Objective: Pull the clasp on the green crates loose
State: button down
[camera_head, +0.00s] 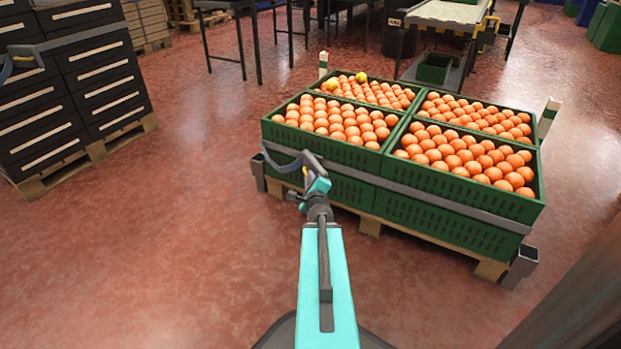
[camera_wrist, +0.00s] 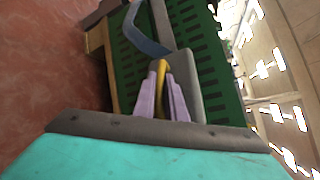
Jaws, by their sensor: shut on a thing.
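The green crates (camera_head: 350,190) stand stacked on a wooden pallet and hold oranges. A grey strap (camera_head: 432,192) runs around them. At the front left corner is a clasp (camera_wrist: 162,78), which shows yellow in the wrist view, with a blue-grey strap end (camera_wrist: 147,42) curving beyond it. My gripper (camera_wrist: 163,95) is shut on the clasp, its pale purple fingers on both sides of it. In the head view my gripper (camera_head: 308,172) is at the crates' front left side, and its fingertips and the clasp are mostly hidden there.
Dark stacked crates (camera_head: 80,90) on a pallet stand at the left. Tables and a conveyor (camera_head: 445,15) are behind. Two yellow fruits (camera_head: 347,80) lie among the oranges in the back left crate. The red floor to the left and in front is clear.

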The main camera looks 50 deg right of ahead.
dwell(0.7)
jog(key=c, duration=2.1)
grip_release()
jog(key=shift+s+a+r+p, duration=0.25)
jog(key=shift+a+p, duration=0.25)
jog(key=shift+p, duration=1.7)
jog(key=p, duration=0.2)
jog(key=s+a+p, duration=0.1)
jog(key=p, duration=0.1)
jog(key=shift+r, duration=0.2)
jog(key=p+v, duration=1.1)
jog(key=p, duration=0.4)
jog(key=shift+f, duration=0.2)
jog(key=shift+c, duration=0.4)
